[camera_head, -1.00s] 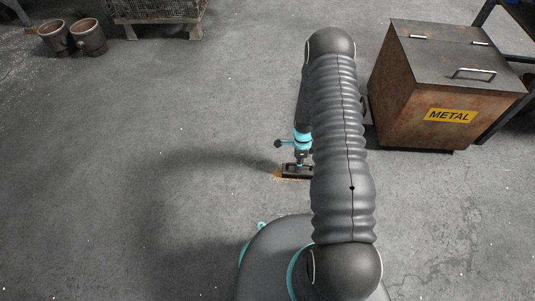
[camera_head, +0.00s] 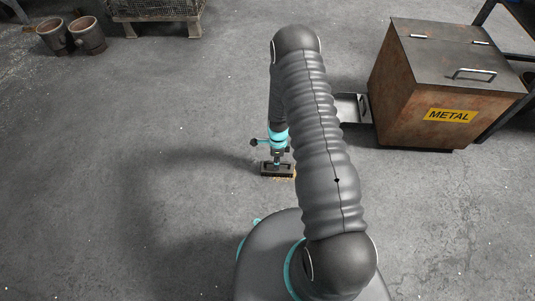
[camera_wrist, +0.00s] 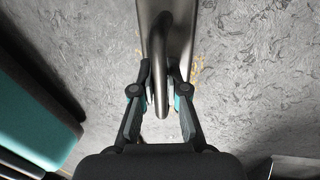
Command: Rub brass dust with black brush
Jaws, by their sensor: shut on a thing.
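The black brush (camera_head: 266,170) stands on the floor below my gripper (camera_head: 277,154), left of my forearm, in the head view. In the wrist view my gripper (camera_wrist: 161,88) is shut on the brush's smooth, looped handle (camera_wrist: 162,104), which looks grey-brown there. The bristles are hidden beneath the brush. Brass dust (camera_head: 285,180) shows as a thin yellow trace at the brush's front edge. In the wrist view, yellow specks (camera_wrist: 197,68) lie on the floor just right of the handle, with fainter ones to its left.
A rusty lidded box marked METAL (camera_head: 432,95) stands at the right. A grey metal pan (camera_head: 349,109) lies on the floor beside it, partly behind my arm. Two rusty pots (camera_head: 87,37) and a wire crate (camera_head: 158,14) stand at the back left. The floor at left is clear.

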